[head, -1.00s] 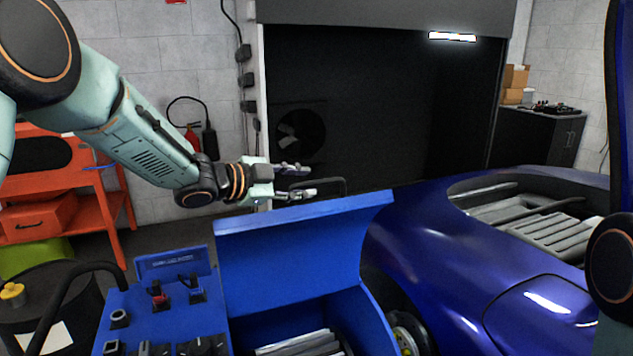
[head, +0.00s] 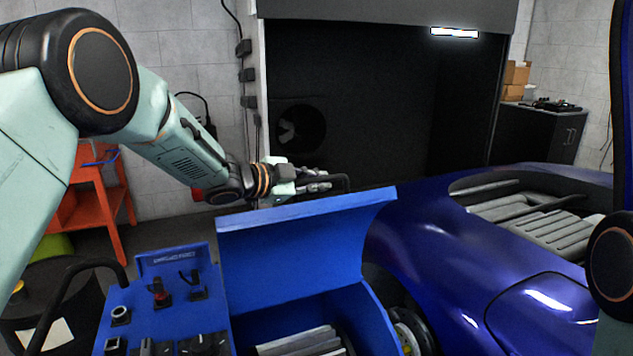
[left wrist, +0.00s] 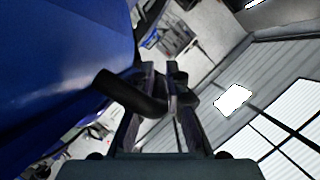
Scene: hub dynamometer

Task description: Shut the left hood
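The left hood (head: 300,235) is a blue curved lid standing raised over a blue housing, with silver-grey rollers (head: 300,342) showing below it. A dark bar handle (head: 345,182) rises behind its top edge. My left gripper (head: 322,182) is at this handle, its fingers close together around the bar. In the left wrist view, the black handle (left wrist: 130,94) crosses between the fingers of the gripper (left wrist: 160,75), beside the blue hood surface (left wrist: 60,60). The exact contact is partly hidden by the fingers. My right gripper is out of view.
A blue-purple car (head: 440,245) stands close on the right. A blue control panel (head: 165,310) with knobs is at the front left. An orange cart (head: 95,205) and dark drum (head: 55,300) stand left. A dark cabinet (head: 540,135) is at the back right.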

